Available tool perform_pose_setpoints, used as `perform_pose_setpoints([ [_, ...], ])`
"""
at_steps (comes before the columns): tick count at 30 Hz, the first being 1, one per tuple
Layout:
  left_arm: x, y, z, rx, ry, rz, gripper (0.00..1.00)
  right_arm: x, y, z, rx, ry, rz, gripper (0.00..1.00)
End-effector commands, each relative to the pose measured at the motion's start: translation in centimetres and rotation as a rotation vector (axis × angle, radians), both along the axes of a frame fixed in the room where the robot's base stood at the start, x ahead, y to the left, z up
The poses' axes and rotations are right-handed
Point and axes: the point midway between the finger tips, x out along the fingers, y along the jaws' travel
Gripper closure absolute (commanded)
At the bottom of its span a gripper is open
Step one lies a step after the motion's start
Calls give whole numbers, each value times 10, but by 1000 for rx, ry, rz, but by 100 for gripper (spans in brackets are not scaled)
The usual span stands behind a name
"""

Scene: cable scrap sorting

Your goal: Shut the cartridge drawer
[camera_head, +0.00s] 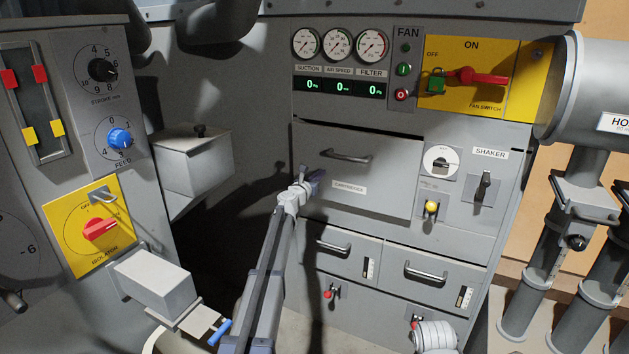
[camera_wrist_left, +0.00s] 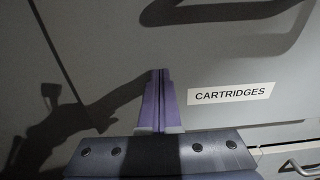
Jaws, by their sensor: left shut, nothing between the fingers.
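The cartridge drawer (camera_head: 387,172) is a wide grey front with a bar handle (camera_head: 347,156) and a CARTRIDGES label, in the middle of the grey cabinet. A dark line runs along its top edge; I cannot tell exactly how far it stands out. My left gripper (camera_head: 317,176) is shut and empty at the drawer's left part, left of the label and below the handle. In the left wrist view the closed fingertips (camera_wrist_left: 160,76) point at the drawer front (camera_wrist_left: 225,60); whether they touch it is unclear. My right gripper does not show.
Two smaller handled drawers (camera_head: 425,280) sit below. Gauges (camera_head: 337,45) and a yellow fan switch panel (camera_head: 520,75) are above, shaker controls (camera_head: 485,188) to the right. A grey box (camera_head: 192,160) juts out at left, near the yellow isolator panel (camera_head: 70,250). Large pipes (camera_head: 590,90) stand at right.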

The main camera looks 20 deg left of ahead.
Motion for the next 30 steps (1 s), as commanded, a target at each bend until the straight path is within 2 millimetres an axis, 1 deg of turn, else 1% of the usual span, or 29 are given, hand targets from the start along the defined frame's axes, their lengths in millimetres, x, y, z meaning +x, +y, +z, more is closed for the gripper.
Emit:
perform_pose_setpoints([
  [1,7,0,0,0,0,0,100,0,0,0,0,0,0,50],
  [3,12,0,0,0,0,1,100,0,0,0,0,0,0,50],
  [10,21,-1,0,0,0,1,100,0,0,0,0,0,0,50],
  [25,27,-1,1,-4,-2,3,100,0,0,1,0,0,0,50],
  [30,23,-1,2,-4,-2,3,100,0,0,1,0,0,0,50],
])
